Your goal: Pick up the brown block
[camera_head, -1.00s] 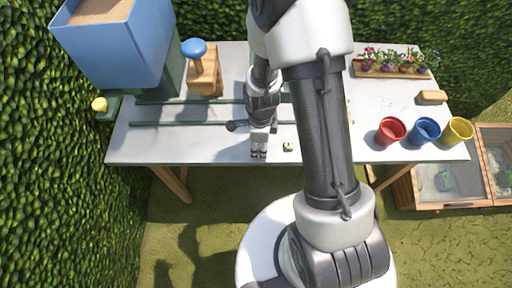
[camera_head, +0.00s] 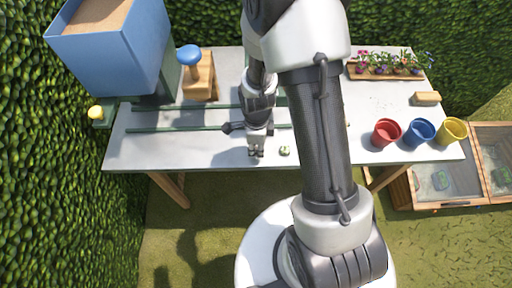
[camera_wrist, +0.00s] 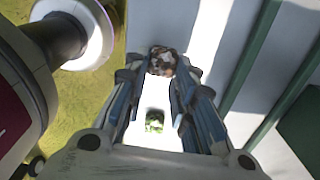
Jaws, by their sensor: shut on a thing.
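The brown block (camera_wrist: 161,61) is a small, rough, speckled brown piece. In the wrist view it sits between the tips of my gripper (camera_wrist: 160,72), which is shut on it. In the head view my gripper (camera_head: 257,153) points down near the front edge of the white table, and I cannot make out the block there. I cannot tell whether the block touches the table.
A small green piece (camera_head: 285,151) lies on the table (camera_head: 215,150) just right of my gripper. Green rails (camera_head: 175,129) run to the left. Red (camera_head: 387,132), blue (camera_head: 421,131) and yellow (camera_head: 453,130) pots stand right. A blue hopper (camera_head: 112,50) stands back left.

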